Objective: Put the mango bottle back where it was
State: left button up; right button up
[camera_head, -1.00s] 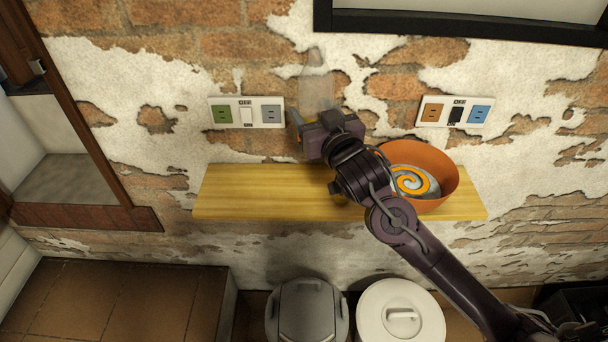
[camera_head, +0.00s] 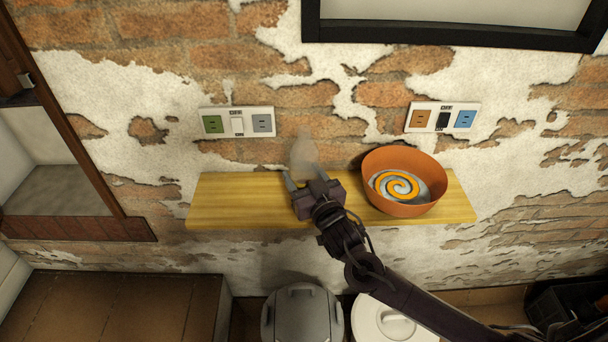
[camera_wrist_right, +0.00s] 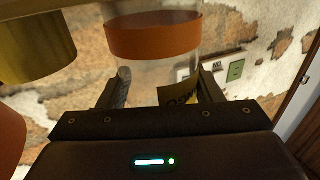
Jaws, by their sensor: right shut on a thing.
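The mango bottle is a clear, see-through bottle (camera_head: 304,157) above the back part of the wooden shelf, in front of the brick wall. In the right wrist view the bottle (camera_wrist_right: 152,36) shows an orange band and part of a yellow label with dark letters. My right gripper (camera_head: 306,180) is shut around the bottle, with a finger on each side; the wrist view shows the fingers too (camera_wrist_right: 158,90). The bottle looks upright. Its lower end is hidden behind my gripper in the head view, and I cannot tell whether it touches the shelf. My left gripper is not in view.
The wooden shelf (camera_head: 232,200) is bare on its left. An orange bowl (camera_head: 405,208) with a spiral inside stands right of my gripper. A yellow cylinder (camera_wrist_right: 36,48) shows in the wrist view. Sockets (camera_head: 237,122) are on the wall. Lidded bins (camera_head: 301,318) stand below.

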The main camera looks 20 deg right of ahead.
jog(key=shift+f, duration=0.2)
jog(key=o, duration=1.1)
jog(key=shift+r, duration=0.1)
jog(key=shift+r, duration=0.15)
jog(key=shift+s, duration=0.3)
jog(key=shift+s+d+b, duration=0.25)
jog(key=shift+s+b, duration=0.1)
jog(key=shift+s, duration=1.55)
jog(key=shift+s+d+b, duration=0.2)
jog(key=shift+s+b, duration=0.15)
jog(key=shift+s, duration=1.55)
jog(key=shift+s+d+b, duration=0.25)
jog(key=shift+s+b, duration=0.1)
jog(key=shift+s, duration=1.55)
